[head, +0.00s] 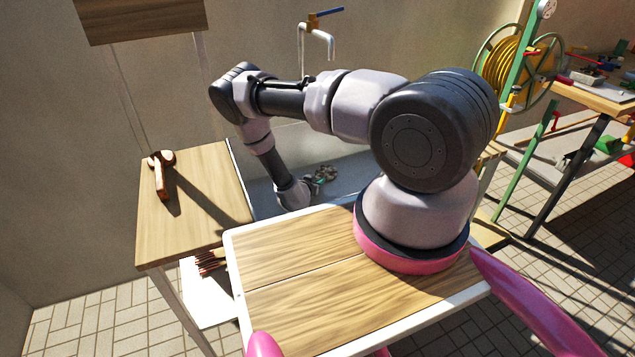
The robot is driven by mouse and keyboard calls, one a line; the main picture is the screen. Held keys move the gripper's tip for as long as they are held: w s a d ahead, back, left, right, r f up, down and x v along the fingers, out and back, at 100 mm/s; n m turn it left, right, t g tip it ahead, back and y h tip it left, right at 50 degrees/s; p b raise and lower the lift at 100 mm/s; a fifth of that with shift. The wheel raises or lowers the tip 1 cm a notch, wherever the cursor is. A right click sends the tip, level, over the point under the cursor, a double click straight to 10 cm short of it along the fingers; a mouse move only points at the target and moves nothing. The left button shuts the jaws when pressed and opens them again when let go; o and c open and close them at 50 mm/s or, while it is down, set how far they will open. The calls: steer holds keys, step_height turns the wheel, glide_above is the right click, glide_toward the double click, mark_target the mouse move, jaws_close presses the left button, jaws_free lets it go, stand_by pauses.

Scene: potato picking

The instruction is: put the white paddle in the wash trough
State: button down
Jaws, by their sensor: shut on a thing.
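The grey wash trough (350,170) lies behind my own deck, against the wall, below a tap. My arm reaches left and bends down into it. The last wrist link goes down at the trough's near side, and my gripper is hidden there behind the deck edge. I cannot make out the white paddle. A small cluster of dark green and whitish things (322,176) shows in the trough just right of my wrist; I cannot tell what they are.
A wooden side table (190,200) at left holds a brown wooden mallet-like tool (161,174). Brown sticks (210,261) lie on a low white shelf. The tap (318,36) juts from the wall above the trough. A yellow hose reel (510,70) and a workbench (598,95) stand at right.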

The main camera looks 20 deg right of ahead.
steer(key=shift+f, duration=0.25)
steer(key=c, duration=0.6)
jaws_free()
steer(key=shift+c, duration=0.2)
